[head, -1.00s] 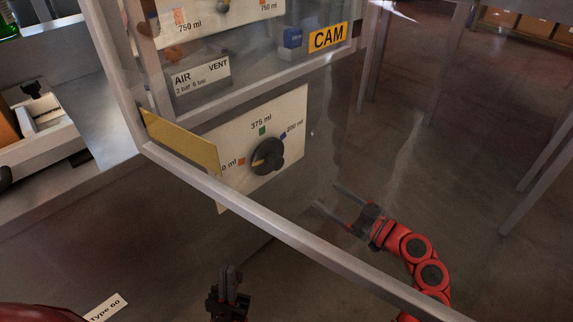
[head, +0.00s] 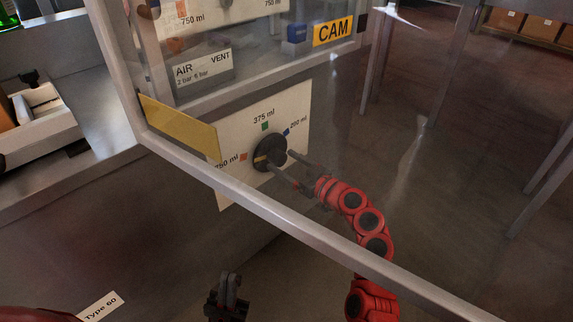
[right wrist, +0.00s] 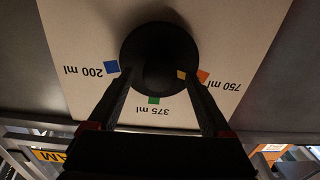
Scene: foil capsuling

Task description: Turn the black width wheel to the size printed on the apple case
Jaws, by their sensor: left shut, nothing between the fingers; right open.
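The black width wheel (head: 269,152) sits on a pale dial plate (head: 292,106) with marks for 750 ml (orange), 375 ml (green) and 200 ml (blue). Its yellow mark (right wrist: 181,74) points at the orange 750 ml square (right wrist: 203,76). My right gripper (head: 279,161) is open at the wheel. In the right wrist view its fingers (right wrist: 160,80) reach to either side of the wheel's near edge; whether they touch it I cannot tell. My left gripper (head: 229,283) is shut and empty, low in the head view. I cannot make out an apple case.
A metal frame bar (head: 250,204) runs diagonally in front of the dial, with a yellow plate (head: 180,127) at its left. A panel above carries a CAM label (head: 333,31) and an AIR VENT label (head: 202,67). Cartons (head: 545,28) stand at the back right.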

